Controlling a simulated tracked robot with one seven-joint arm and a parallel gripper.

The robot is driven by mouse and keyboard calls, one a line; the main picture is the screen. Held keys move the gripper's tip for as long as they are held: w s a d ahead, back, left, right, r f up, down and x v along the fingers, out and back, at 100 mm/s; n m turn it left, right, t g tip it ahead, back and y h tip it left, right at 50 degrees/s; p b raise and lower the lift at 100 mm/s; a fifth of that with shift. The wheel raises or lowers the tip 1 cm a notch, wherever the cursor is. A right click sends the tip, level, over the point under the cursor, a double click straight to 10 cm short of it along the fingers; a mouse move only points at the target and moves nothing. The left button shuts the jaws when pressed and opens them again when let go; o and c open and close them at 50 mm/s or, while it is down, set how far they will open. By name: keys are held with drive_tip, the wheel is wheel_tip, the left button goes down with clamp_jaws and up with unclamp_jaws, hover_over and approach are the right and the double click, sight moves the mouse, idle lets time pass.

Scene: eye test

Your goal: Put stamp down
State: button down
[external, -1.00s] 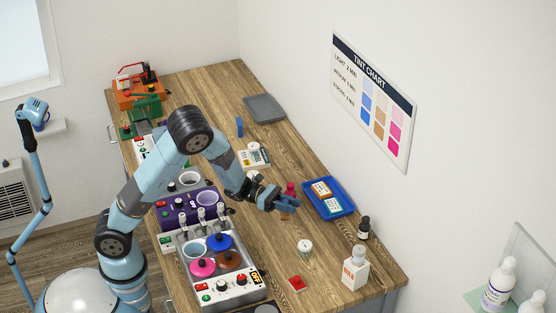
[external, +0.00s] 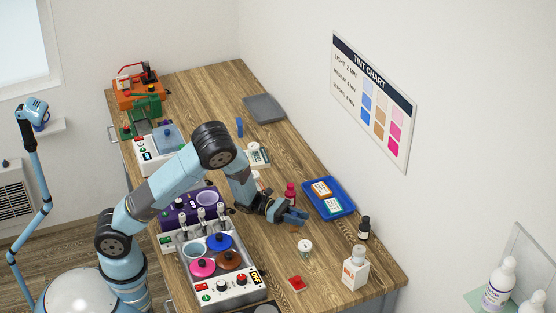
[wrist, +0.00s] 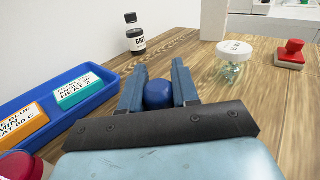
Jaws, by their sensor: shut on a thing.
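My gripper (external: 296,216) is low over the right part of the wooden table, in front of the blue tray. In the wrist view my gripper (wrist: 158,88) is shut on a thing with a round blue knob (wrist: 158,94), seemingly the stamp. Only the knob shows clearly between the fingers; the stamp's lower part is hidden there. In the external view the fingers cover most of it, and I cannot tell whether its underside touches the table. A red, knobbed block (wrist: 290,55) stands apart on the table; it also shows in the external view (external: 297,284).
The blue tray (external: 347,208) holds an orange and a teal labelled block. Bare wood lies between jar and tray.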

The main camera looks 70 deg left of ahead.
drive_tip(key=shift+f, duration=0.1)
drive_tip(key=c, duration=0.8)
unclamp_jaws()
